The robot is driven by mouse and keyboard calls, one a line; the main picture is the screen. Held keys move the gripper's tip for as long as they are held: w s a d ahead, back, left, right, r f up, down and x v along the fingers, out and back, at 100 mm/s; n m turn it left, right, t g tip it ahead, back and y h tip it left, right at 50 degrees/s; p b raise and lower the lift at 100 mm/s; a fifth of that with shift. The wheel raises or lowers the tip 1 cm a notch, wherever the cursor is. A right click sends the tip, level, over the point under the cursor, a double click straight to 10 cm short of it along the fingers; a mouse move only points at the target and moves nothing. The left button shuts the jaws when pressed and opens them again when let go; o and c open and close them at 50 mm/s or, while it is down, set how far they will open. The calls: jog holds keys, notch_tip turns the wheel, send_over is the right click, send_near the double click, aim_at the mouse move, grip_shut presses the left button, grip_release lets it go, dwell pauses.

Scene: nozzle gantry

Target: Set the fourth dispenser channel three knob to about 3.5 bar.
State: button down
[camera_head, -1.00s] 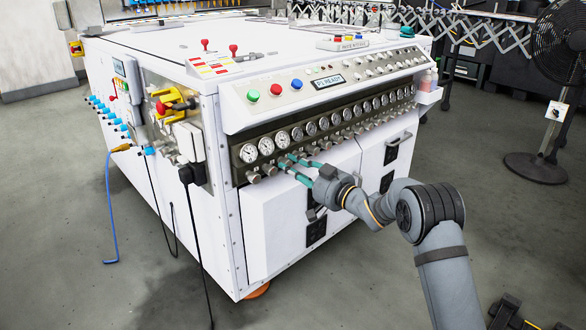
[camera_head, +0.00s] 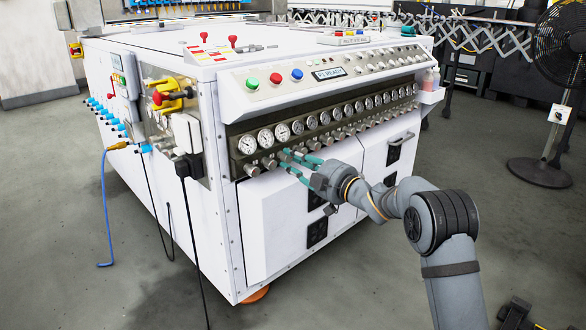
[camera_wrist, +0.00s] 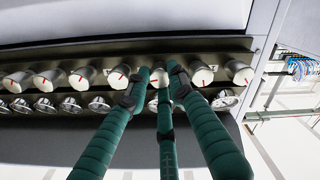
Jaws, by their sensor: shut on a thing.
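A row of pale round knobs with red marks runs under a row of round gauges on the white machine's front. My gripper (camera_head: 284,154) has green fingers closed around the third knob from the left end in the head view. In the wrist view, which shows the row turned over, the fingers (camera_wrist: 160,78) sit at both sides of this third knob (camera_wrist: 158,75), with another finger in front of it. The fingers partly hide the knob and its mark. The third gauge (camera_head: 282,132) shows above my gripper, too small to read.
The neighbouring knobs (camera_wrist: 203,75) and (camera_wrist: 118,76) sit close on both sides of the fingers. A sloped panel with green, red and blue buttons (camera_head: 275,78) overhangs the gauges. Cabinet doors (camera_head: 275,215) lie below. A fan (camera_head: 540,165) stands far right on open floor.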

jog(key=n+b, duration=0.1)
jog(key=n, duration=0.1)
jog(key=n+b, duration=0.2)
jog(key=n, duration=0.1)
jog(key=shift+s+a+r, duration=0.1)
jog(key=shift+a, duration=0.05)
jog(key=shift+a+n+b, duration=0.1)
jog(key=shift+n+b, duration=0.25)
jog(key=shift+n, duration=0.35)
jog(key=shift+s, duration=0.1)
jog(key=c, duration=1.8)
grip_release()
jog(key=shift+o, duration=1.4)
jog(key=shift+d, duration=0.2)
